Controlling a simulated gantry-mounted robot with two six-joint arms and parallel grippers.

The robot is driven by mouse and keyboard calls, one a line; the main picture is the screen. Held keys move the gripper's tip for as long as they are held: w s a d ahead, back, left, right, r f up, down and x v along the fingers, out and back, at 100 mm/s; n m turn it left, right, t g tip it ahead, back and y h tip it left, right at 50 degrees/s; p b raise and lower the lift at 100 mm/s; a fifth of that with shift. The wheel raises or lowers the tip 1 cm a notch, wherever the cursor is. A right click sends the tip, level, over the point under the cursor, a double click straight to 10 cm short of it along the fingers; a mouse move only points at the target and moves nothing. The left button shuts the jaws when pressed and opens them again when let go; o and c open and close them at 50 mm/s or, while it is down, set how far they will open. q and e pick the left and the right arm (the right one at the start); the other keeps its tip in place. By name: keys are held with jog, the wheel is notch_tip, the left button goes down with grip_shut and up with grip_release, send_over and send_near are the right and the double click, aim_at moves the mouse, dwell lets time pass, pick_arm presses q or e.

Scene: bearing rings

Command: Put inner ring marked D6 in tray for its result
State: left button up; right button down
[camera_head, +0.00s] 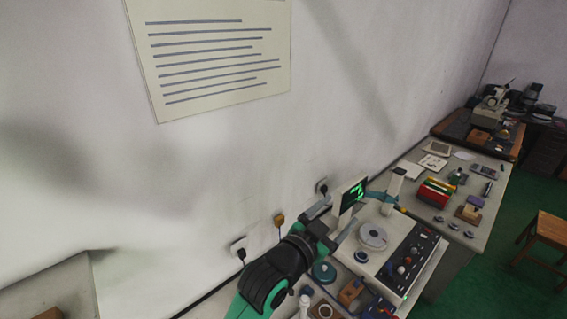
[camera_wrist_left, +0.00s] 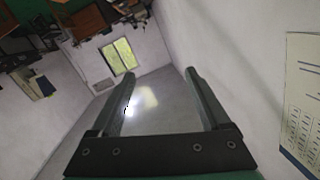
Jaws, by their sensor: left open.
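My left gripper (camera_head: 328,222) comes in from the lower left in the head view, close to the lit green display of a bench instrument. In the left wrist view its two fingers (camera_wrist_left: 158,95) are apart with nothing between them. The instrument (camera_head: 382,262) has a round pale stage (camera_head: 372,237) and a panel of knobs. Red, yellow and green trays (camera_head: 434,192) stand on the bench behind. My right gripper is not in view.
Several small round parts (camera_head: 453,226) lie near the bench's front edge. Small blocks and a teal round piece (camera_head: 324,271) crowd the space below the instrument. A wooden stool (camera_head: 545,232) stands on the green floor. A wall poster (camera_head: 210,55) hangs above.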

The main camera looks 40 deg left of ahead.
pick_arm(q)
jog(key=s+d+r+n+t+h, duration=0.1)
jog(key=s+r+t, duration=0.25)
jog(key=r, duration=0.65)
jog(key=s+d+r+t, duration=0.15)
jog(key=s+r, duration=0.25)
jog(key=r, duration=0.6)
jog(key=s+r+n+t+h, duration=0.1)
jog(key=s+r+t, duration=0.4)
jog(key=s+r, duration=0.7)
jog(key=shift+s+d+r+n+t, duration=0.3)
jog(key=shift+s+r, duration=0.1)
jog(key=shift+s, duration=0.35)
